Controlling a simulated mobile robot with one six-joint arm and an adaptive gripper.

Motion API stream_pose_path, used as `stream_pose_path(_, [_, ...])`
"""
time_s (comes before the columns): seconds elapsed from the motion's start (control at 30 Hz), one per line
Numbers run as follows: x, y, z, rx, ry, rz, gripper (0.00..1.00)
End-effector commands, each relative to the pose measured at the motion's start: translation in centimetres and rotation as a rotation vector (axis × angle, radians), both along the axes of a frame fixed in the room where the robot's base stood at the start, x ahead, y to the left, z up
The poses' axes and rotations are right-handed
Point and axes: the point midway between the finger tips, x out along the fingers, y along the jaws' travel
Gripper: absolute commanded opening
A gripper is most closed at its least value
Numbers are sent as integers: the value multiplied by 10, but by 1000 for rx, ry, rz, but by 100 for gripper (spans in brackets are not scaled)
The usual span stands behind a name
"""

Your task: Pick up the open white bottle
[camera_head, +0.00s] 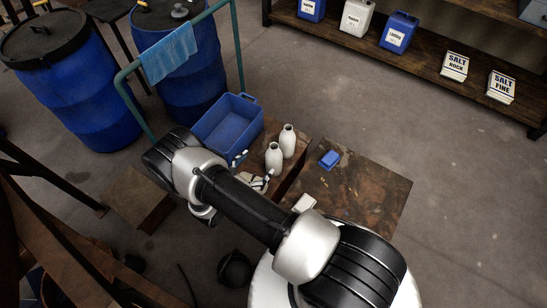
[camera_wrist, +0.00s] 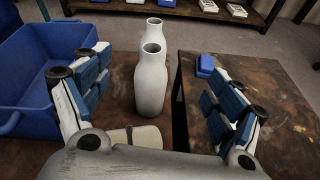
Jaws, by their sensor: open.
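Two white bottles stand upright on a brown wooden surface, one behind the other: the nearer bottle (camera_wrist: 151,82) and the farther bottle (camera_wrist: 166,27). In the wrist view the nearer one shows a dark open mouth, and the farther one also seems to have a dark mouth. The head view shows the nearer bottle (camera_head: 273,158) and the farther bottle (camera_head: 288,142) close together. My gripper (camera_wrist: 157,78) is open and empty, its blue-padded fingers on either side of the view, with the nearer bottle ahead between them, apart from both.
A blue bin (camera_head: 228,125) stands left of the bottles. A small blue object (camera_head: 329,159) lies on the right-hand table (camera_head: 375,190), across a dark gap. A flat pale piece (camera_wrist: 136,136) lies before the nearer bottle. A blue cloth (camera_head: 169,52) hangs on a green rail.

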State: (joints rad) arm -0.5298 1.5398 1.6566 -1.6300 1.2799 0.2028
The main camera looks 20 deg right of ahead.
Motion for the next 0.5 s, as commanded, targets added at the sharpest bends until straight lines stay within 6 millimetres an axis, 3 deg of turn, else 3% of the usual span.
stream_pose_path(0.03, [-10,2,-23,-26,34,62,86])
stream_pose_path(0.1, [-19,5,-46,-51,63,132,86])
stream_pose_path(0.2, [-29,8,-69,-70,92,203,86])
stream_pose_path(0.37, [-33,5,-87,-81,110,249,86])
stream_pose_path(0.5, [-19,-12,-96,-82,112,247,86])
